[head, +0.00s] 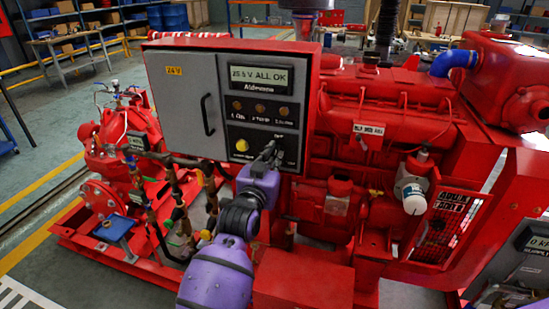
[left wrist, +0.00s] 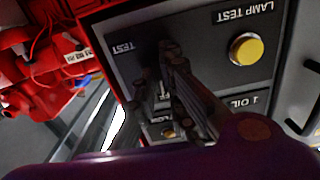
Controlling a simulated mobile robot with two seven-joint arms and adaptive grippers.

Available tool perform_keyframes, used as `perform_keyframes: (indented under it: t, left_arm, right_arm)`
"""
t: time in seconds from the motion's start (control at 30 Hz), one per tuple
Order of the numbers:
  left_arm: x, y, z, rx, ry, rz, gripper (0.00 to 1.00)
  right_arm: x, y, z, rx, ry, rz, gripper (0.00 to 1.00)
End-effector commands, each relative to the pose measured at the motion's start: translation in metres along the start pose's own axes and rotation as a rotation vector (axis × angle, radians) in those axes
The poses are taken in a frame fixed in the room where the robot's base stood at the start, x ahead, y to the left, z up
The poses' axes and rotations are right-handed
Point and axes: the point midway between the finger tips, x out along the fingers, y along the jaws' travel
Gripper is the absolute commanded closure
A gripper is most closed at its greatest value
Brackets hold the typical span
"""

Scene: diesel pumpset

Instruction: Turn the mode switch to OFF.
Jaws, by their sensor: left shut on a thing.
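The grey control panel (head: 185,85) on the red pumpset carries a display, several small indicators, a yellow lamp-test button (head: 242,145) and the mode switch. My left gripper (head: 270,152) reaches the panel's lower right and is shut on the mode switch, hiding most of it. In the left wrist view, the fingers (left wrist: 170,62) close around the dark switch knob (left wrist: 167,48) against the panel. The panel is upside down there, with a "TEST" label beside the knob. The switch's pointing direction is hidden. The yellow button (left wrist: 245,49) also shows, clear of the fingers.
The display (head: 260,77) reads "ALL OK". A black door handle (head: 207,114) sticks out at the panel's left. The red engine (head: 365,110) stands close on the right, and pipework (head: 180,180) lies below left. Open floor lies at far left.

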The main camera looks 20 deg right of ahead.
Motion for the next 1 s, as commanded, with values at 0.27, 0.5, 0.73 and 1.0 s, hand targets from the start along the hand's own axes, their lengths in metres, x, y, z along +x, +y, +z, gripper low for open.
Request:
perform_keyframes:
  t: [0.27, 0.5, 0.73, 1.0]
  left_arm:
    - [0.0001, -0.0001, -0.0012, -0.009, 0.002, 0.000, 1.00]
    - [0.0001, -0.0001, -0.0011, -0.008, 0.002, 0.000, 0.82]
    - [0.0001, 0.0000, -0.0005, -0.008, 0.001, 0.000, 0.72]
    - [-0.0088, -0.0004, 0.0001, -0.007, 0.001, 0.000, 0.72]
  right_arm:
    - [-0.0011, -0.0002, -0.0014, 0.003, 0.002, 0.001, 0.72]
    - [-0.0010, -0.0013, -0.0039, 0.008, 0.007, 0.001, 0.72]
    - [-0.0003, -0.0016, -0.0057, 0.008, 0.010, 0.001, 0.72]
    - [0.0001, 0.0010, -0.0065, 0.001, 0.012, 0.002, 0.72]
